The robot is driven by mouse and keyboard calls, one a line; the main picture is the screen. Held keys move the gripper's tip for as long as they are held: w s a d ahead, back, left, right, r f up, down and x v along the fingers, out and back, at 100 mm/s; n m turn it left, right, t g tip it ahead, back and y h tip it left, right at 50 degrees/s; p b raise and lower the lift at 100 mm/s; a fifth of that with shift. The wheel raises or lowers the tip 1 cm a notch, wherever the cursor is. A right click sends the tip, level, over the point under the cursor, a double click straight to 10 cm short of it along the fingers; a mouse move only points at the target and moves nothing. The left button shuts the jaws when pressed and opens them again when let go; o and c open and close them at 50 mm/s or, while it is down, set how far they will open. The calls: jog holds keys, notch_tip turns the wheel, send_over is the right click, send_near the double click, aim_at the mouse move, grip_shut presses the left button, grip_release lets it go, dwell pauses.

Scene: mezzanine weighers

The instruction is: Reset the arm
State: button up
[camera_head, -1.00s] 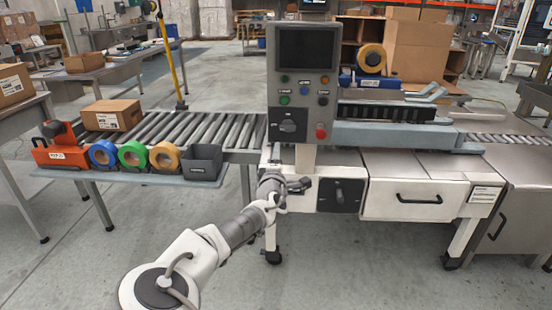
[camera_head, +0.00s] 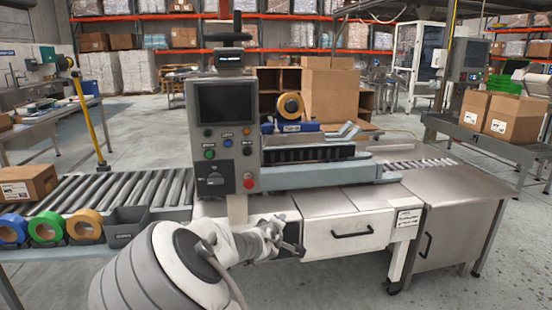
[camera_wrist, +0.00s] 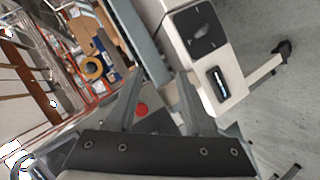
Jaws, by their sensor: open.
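My arm reaches forward from the bottom of the head view. My gripper (camera_head: 284,240) is in front of the machine's white front, below the control panel (camera_head: 226,130). In the wrist view my gripper (camera_wrist: 158,105) shows two grey fingers spread apart, with nothing held between them. A red button (camera_wrist: 141,110) of the panel shows between the fingers, beyond them. I cannot tell how far the fingers are from the machine front.
A white drawer (camera_head: 338,233) with a black handle lies right of my gripper. A roller conveyor (camera_head: 110,192) runs left, with tape rolls (camera_head: 46,228) and a grey bin (camera_head: 127,226) along its front. A cardboard box (camera_head: 28,183) stands on it. Floor is free at lower right.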

jog(key=s+d+m+g+y, duration=0.1)
jog(key=s+d+m+g, duration=0.45)
jog(key=s+d, duration=0.35)
jog(key=s+d+r+m+g, duration=0.15)
jog(key=s+r, duration=0.25)
jog(key=s, duration=0.7)
jog(key=s+d+r+m+y, duration=0.15)
jog(key=s+r, duration=0.25)
jog(key=s, duration=0.6)
jog(key=s+d+r+m, duration=0.2)
jog(key=s+d+r, duration=0.15)
jog(key=s, duration=0.75)
notch_tip(320, 180, up, 19)
jog(key=p, duration=1.9)
jog(key=shift+s+a, duration=0.15)
jog(key=shift+a, duration=0.2)
jog(key=shift+h, duration=0.25)
jog(key=shift+c, duration=0.2)
